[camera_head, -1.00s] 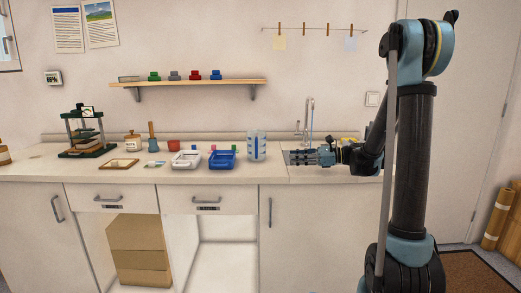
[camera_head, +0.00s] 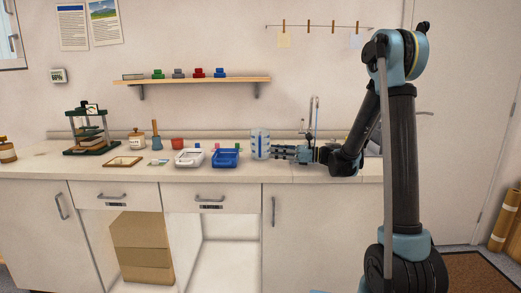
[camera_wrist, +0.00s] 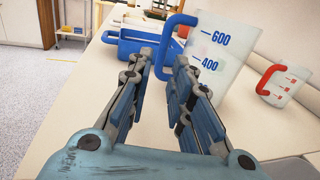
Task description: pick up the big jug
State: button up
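The big jug (camera_head: 259,145) is a clear measuring jug with blue marks, upright on the counter right of the blue tray. In the wrist view the jug (camera_wrist: 222,50) shows the marks 600 and 400. Its blue handle (camera_wrist: 172,42) faces left, just beyond the gap between my fingertips. My gripper (camera_wrist: 162,60) is open and empty, with its fingers apart. In the head view my gripper (camera_head: 276,152) reaches in from the right, close to the jug; contact cannot be told.
A smaller jug with a red handle (camera_wrist: 284,86) stands right of the big jug. The blue tray (camera_head: 225,158) and white tray (camera_head: 190,158) lie to its left. A tap (camera_head: 314,118) rises behind my gripper. The front counter strip is clear.

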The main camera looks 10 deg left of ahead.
aim_at(260, 154)
jog(key=shift+a+r, duration=0.2)
jog(key=shift+a, duration=3.55)
grip_shut()
